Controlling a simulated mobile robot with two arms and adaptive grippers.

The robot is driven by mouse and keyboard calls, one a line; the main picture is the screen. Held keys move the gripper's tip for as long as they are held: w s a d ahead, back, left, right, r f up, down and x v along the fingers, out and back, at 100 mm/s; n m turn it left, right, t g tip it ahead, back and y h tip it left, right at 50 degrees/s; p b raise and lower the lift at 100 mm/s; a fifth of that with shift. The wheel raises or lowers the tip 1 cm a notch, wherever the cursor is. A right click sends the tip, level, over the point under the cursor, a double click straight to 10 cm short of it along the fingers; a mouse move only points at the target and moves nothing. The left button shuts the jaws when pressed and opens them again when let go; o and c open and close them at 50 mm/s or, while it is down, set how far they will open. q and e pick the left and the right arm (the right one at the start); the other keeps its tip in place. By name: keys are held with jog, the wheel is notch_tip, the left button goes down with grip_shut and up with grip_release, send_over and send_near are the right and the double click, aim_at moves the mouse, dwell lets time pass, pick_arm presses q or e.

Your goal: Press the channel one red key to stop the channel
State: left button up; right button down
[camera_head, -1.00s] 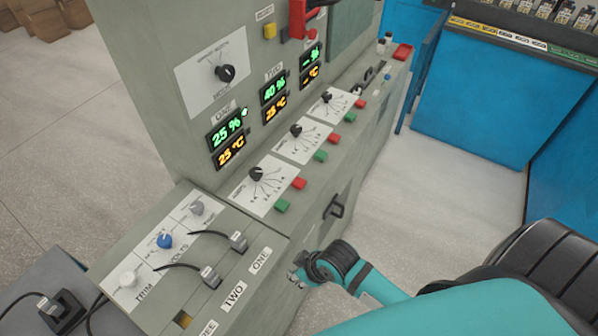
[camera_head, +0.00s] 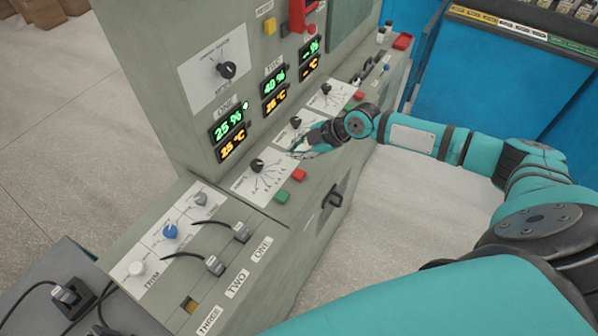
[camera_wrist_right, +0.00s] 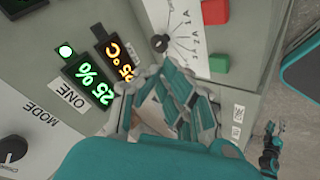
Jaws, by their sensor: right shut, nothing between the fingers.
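The channel one red key (camera_head: 298,174) is a small square key on the console's sloping top, beside the channel one green key (camera_head: 282,196). In the right wrist view the red key (camera_wrist_right: 215,10) is at the top edge, with the green key (camera_wrist_right: 219,63) below it. My right gripper (camera_head: 303,150) is shut and empty, over the console just beyond the red key in the head view. It appears apart from the key. Its fingers (camera_wrist_right: 166,75) also show in the right wrist view, away from the red key. My left gripper is not in view.
The channel one dial (camera_head: 257,165) is left of the keys. The ONE displays (camera_head: 230,130) read 25 % and 25 °C. My arm partly covers channel two's controls. A black handle (camera_head: 333,197) sticks out of the console's front. Blue cabinets (camera_head: 490,85) stand behind; the floor between is clear.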

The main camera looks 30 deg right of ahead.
jog(key=shift+w+d+r, duration=0.2)
jog(key=shift+w+d, duration=0.1)
jog(key=shift+d, duration=0.1)
jog(key=shift+f, duration=0.1)
jog(key=b, duration=0.5)
send_over(298, 175)
notch_tip(298, 175, down, 8)
jog(key=shift+r, duration=0.15)
jog(key=shift+f+b, duration=0.45)
jog(key=shift+b, duration=0.15)
jog(key=shift+f, duration=0.1)
dwell(0.6)
jog(key=shift+f+b, duration=0.35)
jog(key=shift+b, duration=0.3)
